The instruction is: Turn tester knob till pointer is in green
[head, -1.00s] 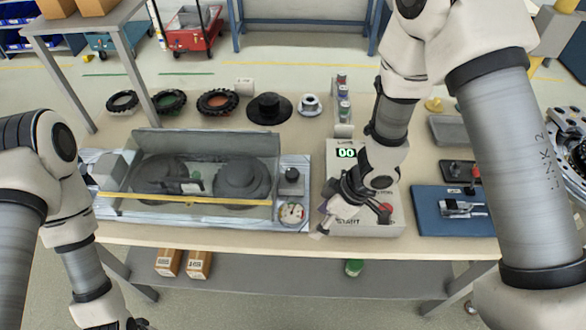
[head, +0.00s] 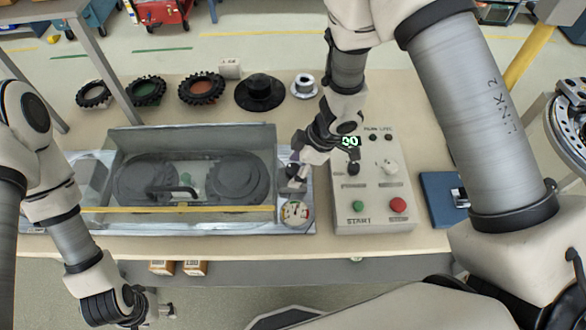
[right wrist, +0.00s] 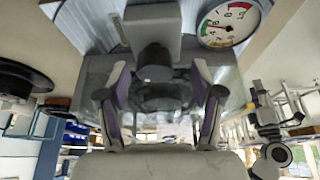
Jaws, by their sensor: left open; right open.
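The tester (head: 195,225) is a grey tray with a clear cover on the table. The black tester knob (right wrist: 153,62) stands on a grey block between and just beyond my right fingertips. In the head view my right gripper (head: 299,172) largely hides the knob. My right gripper is open around the knob's line, apparently not touching it. My left gripper (head: 160,306) is open and empty, low at the left.
A control box (head: 372,205) with green and red buttons stands right of the gauge. A blue tray (head: 440,200) lies further right.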

